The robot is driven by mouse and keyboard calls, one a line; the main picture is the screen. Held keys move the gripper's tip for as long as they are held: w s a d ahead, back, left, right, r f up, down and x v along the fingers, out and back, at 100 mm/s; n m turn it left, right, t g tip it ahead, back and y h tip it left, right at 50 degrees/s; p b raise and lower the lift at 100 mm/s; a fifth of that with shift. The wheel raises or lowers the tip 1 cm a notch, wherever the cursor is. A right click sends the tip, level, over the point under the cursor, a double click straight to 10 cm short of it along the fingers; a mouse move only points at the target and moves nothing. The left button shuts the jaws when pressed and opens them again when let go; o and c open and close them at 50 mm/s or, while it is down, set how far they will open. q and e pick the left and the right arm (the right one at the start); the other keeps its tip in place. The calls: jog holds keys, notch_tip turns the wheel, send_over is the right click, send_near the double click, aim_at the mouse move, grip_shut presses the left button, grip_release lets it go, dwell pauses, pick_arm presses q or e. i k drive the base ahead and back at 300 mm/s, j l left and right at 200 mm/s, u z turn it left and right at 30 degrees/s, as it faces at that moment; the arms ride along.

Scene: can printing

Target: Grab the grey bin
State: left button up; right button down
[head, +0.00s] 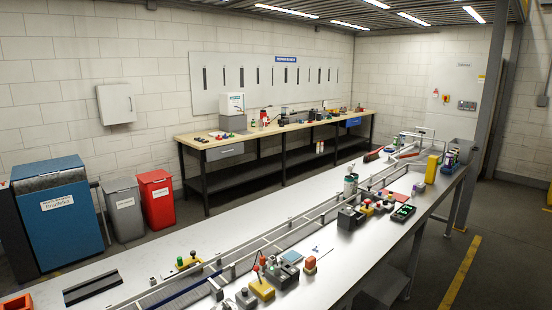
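A grey bin (124,212) with a white label on its front stands on the floor at the left. It is between a blue cabinet and a red bin. A smaller grey container (463,147) stands at the far right end of the long metal table; its contents are too small to tell. Neither of my grippers shows in the head view.
The red bin (157,200) stands right of the grey bin, close to it. The blue cabinet (58,218) is on its left. The long metal table (130,262) with a conveyor (270,243) and control boxes fills the foreground. A workbench (262,134) lines the back wall.

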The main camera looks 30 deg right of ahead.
aim_at(464, 152)
jog(key=z, duration=2.45)
jog(key=i, duration=5.95)
jog(key=i+l, duration=0.15)
jog(key=i, duration=0.35)
jog(key=i+l, duration=0.15)
jog(key=i, duration=0.35)
jog(key=i+l, duration=0.15)
jog(key=i, duration=0.3)
